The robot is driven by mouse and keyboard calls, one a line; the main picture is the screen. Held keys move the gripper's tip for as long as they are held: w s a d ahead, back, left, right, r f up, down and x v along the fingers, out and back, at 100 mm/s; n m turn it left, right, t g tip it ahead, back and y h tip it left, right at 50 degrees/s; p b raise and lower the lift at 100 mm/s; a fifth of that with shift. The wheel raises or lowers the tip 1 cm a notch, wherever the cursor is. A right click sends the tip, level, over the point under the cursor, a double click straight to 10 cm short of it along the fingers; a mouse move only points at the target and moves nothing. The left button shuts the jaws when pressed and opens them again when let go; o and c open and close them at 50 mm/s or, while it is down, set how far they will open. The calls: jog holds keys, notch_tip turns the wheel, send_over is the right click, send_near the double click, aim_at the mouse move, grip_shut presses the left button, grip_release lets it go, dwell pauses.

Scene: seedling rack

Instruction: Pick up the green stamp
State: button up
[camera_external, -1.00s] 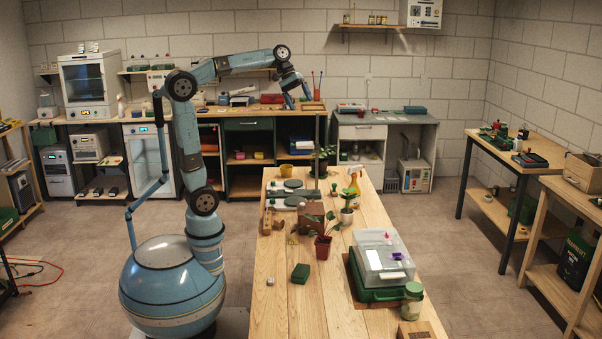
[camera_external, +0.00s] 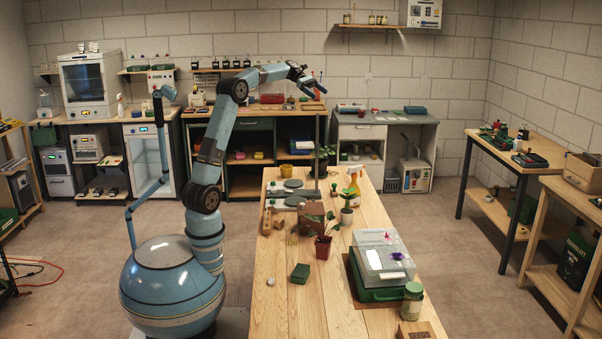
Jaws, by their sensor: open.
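A small upright thing with a green top (camera_external: 334,188) stands on the wooden table (camera_external: 283,318), left of the spray bottle; it looks like the green stamp, but it is too small to be sure. A dark green block (camera_external: 300,273) lies nearer, by the table's left side. My gripper (camera_external: 320,87) is open and empty, raised high in the air toward the table's far end. In the picture it is well above the green-topped thing and apart from everything on the table. Its fingers are small and partly blend with the back bench.
Potted plants (camera_external: 323,247) and a brown box stand mid-table. An orange spray bottle (camera_external: 354,188) stands behind them. A clear-lidded case (camera_external: 384,270) and a jar (camera_external: 412,301) fill the right front. The left front of the table is mostly clear.

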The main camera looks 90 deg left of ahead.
jog(key=s+a+f+n+t, duration=0.1)
jog(key=a+f+n, duration=0.1)
jog(key=a, duration=0.5)
send_near(331, 190)
jog(key=s+a+r, duration=0.2)
jog(key=r, duration=0.1)
jog(key=shift+s+a+r, duration=0.15)
jog(key=shift+s+r, duration=0.05)
jog(key=shift+s, duration=0.05)
jog(key=shift+w+f, duration=0.2)
jog(key=shift+w, duration=0.05)
jog(key=x, duration=0.7)
jog(key=shift+w+d, duration=0.3)
jog(key=shift+d, duration=0.05)
jog(key=shift+f+x, duration=0.1)
jog(key=shift+x, duration=1.25)
jog(key=shift+f+x, duration=0.15)
jog(key=shift+x, duration=1.15)
jog(key=shift+a, duration=0.1)
jog(key=shift+c, duration=0.5)
jog(key=c, duration=1.5)
